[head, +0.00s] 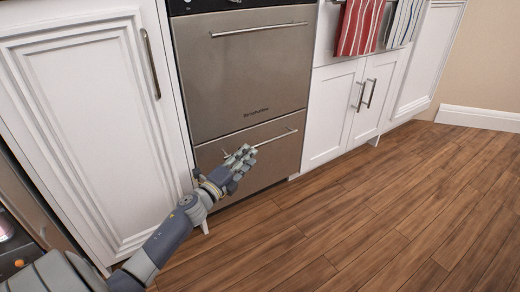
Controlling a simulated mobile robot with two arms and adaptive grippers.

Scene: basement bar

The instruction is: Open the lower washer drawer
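The lower washer drawer (278,162) is a steel-grey front near the floor, flush with the panel above it. Its thin bar handle (279,137) runs across the upper part. The larger upper washer panel (245,80) has its own bar handle (260,29) and looks shut. My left gripper (241,153) is in front of the lower drawer, at the left end of its handle, and covers part of it. Whether it touches the handle, and how far its fingers are closed, I cannot tell. My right gripper is not in view.
A white cabinet door (85,110) stands left of the washer. White double doors (346,110) stand to the right, with a red striped towel (359,27) and a grey striped towel (404,22) above. The wooden floor (390,220) in front is clear.

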